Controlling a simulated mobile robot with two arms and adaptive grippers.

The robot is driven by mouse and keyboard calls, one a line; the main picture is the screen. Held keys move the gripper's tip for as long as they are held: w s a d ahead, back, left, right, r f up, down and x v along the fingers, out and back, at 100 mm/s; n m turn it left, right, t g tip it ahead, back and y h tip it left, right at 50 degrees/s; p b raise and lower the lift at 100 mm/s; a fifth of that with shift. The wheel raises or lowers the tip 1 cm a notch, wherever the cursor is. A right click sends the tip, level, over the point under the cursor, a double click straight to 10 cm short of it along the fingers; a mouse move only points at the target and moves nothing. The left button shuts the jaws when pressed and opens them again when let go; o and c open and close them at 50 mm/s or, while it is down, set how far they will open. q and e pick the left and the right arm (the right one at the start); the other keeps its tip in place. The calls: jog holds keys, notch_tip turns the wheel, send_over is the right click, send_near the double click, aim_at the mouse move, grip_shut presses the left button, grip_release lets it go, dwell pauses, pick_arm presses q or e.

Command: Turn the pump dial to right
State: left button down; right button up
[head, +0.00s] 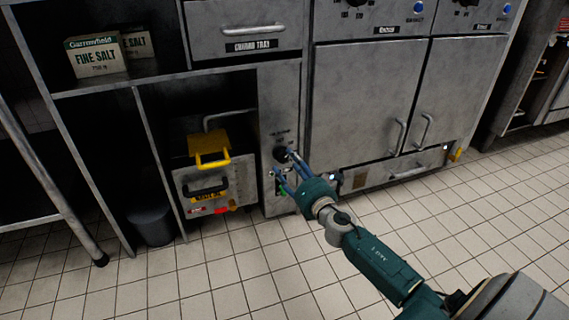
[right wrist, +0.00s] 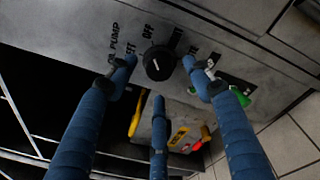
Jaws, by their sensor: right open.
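I cannot tell exactly where the mark points. My right gripper (head: 284,165) is open in front of the panel. In the right wrist view my gripper (right wrist: 159,68) has blue fingers on both sides of the knob and one below; contact is not clear. My left gripper is not in view.
A green control (right wrist: 240,95) lies right of the dial. Left of the panel is a grey unit with a yellow bracket (head: 209,149) and black handle (head: 205,188). Cabinet doors (head: 365,100) stand to the right. The tiled floor (head: 240,275) is open.

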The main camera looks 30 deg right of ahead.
aim_at(284, 159)
jog(key=shift+w+d+b, duration=0.15)
jog(key=shift+w, duration=0.7)
jog(key=shift+w+d+b, duration=0.1)
jog(key=shift+w+b, duration=0.05)
jog(key=shift+w, duration=0.65)
jog(key=c, duration=1.1)
